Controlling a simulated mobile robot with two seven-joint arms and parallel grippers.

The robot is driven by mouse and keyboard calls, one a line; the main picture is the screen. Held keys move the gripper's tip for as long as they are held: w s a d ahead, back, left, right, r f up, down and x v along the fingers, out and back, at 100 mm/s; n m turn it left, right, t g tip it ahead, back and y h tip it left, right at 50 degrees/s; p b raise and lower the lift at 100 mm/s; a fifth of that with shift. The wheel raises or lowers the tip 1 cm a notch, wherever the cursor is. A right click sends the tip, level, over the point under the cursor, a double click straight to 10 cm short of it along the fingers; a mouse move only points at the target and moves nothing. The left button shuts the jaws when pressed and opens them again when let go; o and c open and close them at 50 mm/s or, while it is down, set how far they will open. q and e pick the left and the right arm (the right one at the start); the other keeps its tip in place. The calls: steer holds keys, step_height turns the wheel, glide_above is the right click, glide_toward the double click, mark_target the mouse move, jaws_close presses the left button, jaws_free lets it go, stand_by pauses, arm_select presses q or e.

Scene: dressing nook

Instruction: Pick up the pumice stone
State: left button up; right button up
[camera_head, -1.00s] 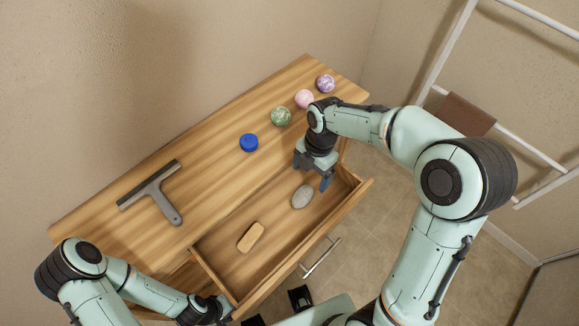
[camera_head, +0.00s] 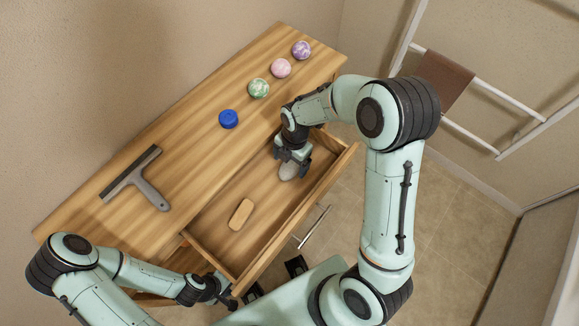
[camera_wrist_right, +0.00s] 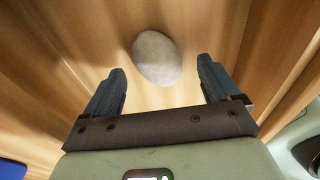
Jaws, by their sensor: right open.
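The grey oval pumice stone (camera_head: 289,171) lies in the open drawer (camera_head: 262,180), toward its right end. My right gripper (camera_head: 292,156) is over it, pointing down, and partly hides it. In the right wrist view the pumice stone (camera_wrist_right: 157,58) lies ahead of and between the two spread fingers, with gaps on both sides. The right gripper is open and empty. My left gripper (camera_head: 222,290) is at the drawer's near left corner; its fingers are too small to make out.
A tan rounded block (camera_head: 241,214) lies in the drawer, left of the stone. On the tabletop are a squeegee (camera_head: 140,180), a blue round object (camera_head: 228,119), and green (camera_head: 258,88), pink (camera_head: 280,68) and purple (camera_head: 301,50) balls. The drawer walls surround the stone.

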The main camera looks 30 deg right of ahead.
step_height(320, 180, down, 2)
steer(key=shift+a+f, duration=0.1)
steer(key=shift+a, duration=0.05)
steer(key=c, duration=1.1)
